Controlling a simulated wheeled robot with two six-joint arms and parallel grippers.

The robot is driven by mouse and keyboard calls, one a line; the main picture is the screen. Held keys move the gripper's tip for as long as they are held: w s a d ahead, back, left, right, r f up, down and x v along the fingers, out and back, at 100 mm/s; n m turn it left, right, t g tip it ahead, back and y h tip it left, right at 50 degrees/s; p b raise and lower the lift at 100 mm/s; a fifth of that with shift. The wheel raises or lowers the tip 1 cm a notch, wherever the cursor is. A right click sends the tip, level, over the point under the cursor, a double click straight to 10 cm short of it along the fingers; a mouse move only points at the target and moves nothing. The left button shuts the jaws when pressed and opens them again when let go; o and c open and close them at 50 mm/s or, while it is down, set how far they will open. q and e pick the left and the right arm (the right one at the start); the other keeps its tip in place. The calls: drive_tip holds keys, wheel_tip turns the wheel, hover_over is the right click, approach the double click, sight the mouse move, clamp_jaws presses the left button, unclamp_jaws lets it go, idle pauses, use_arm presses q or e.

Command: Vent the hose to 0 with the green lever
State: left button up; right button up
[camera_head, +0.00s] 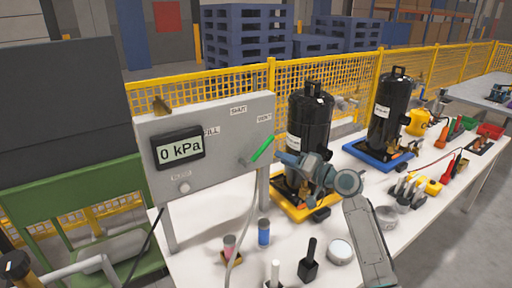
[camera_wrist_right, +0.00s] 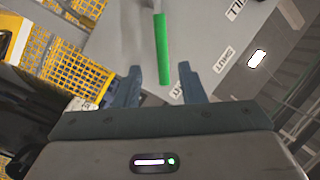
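The green lever (camera_head: 263,149) sits at the right of the grey panel (camera_head: 218,110) and slants up to the right, beside the VENT label (camera_head: 265,118). The gauge display (camera_head: 180,149) on the panel reads 0 kPa. My right gripper (camera_head: 281,158) is close to the lever's lower right. In the right wrist view the green lever (camera_wrist_right: 162,48) stands ahead of the gap between the two fingers (camera_wrist_right: 161,85). No left gripper shows clearly.
Two black compressors stand on the table, one on a yellow base (camera_head: 305,205) and one on a blue base (camera_head: 378,153). Small cylinders (camera_head: 264,232), a round tin (camera_head: 340,251) and tools are on the white table (camera_head: 205,262). A yellow mesh fence (camera_head: 340,75) runs behind.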

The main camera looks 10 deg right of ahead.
sight(264, 150)
drive_tip(key=x, duration=0.1)
drive_tip(key=p+x, duration=0.1)
drive_tip(key=x, duration=0.2)
drive_tip(key=shift+w+a+r, duration=0.15)
drive_tip(key=shift+a+r, duration=0.1)
drive_tip(key=shift+r, duration=0.05)
drive_tip(key=x, duration=0.2)
drive_tip(key=p+x, duration=0.1)
drive_tip(key=x, duration=0.1)
drive_tip(key=shift+f, duration=0.2)
drive_tip(key=shift+w+a, duration=0.2)
drive_tip(key=shift+w, duration=0.05)
use_arm(q)
drive_tip(key=shift+s+d+r, duration=0.35)
drive_tip(key=shift+s+r, duration=0.05)
drive_tip(key=shift+r, duration=0.15)
drive_tip(key=shift+s+d+r, duration=0.3)
drive_tip(key=shift+s+r, duration=0.05)
drive_tip(key=shift+r, duration=0.15)
drive_tip(key=shift+s, duration=0.1)
use_arm(e)
drive_tip(key=shift+f, duration=0.1)
use_arm(q)
drive_tip(key=shift+s+d, duration=0.1)
drive_tip(key=shift+s, duration=0.2)
use_arm(e)
clamp_jaws()
